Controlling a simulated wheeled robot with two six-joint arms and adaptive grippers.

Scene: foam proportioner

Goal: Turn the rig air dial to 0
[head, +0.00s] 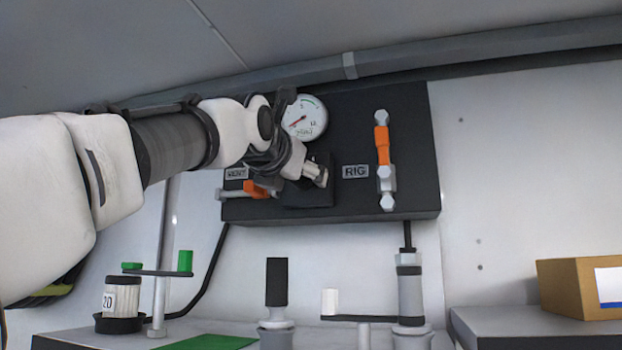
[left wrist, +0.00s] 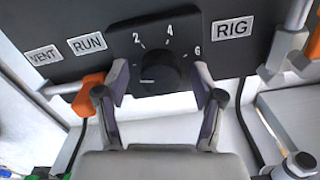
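The rig air dial is a round black knob (left wrist: 158,74) on a black plate marked 2, 4 and 6 in the left wrist view. A faint pale mark shows on the knob's left part; its exact pointing is hard to tell. No 0 label is visible. My left gripper (left wrist: 160,82) is open, with one finger on each side of the knob and a gap visible on both sides. In the head view my left gripper (head: 318,176) is in front of the black panel (head: 345,115) and hides most of the knob. My right gripper is out of view.
A round gauge (head: 304,118) sits just above my left gripper. An orange-handled valve (head: 383,145) stands beside the RIG label (head: 355,171). Another orange handle (left wrist: 88,95) is close to the left finger.

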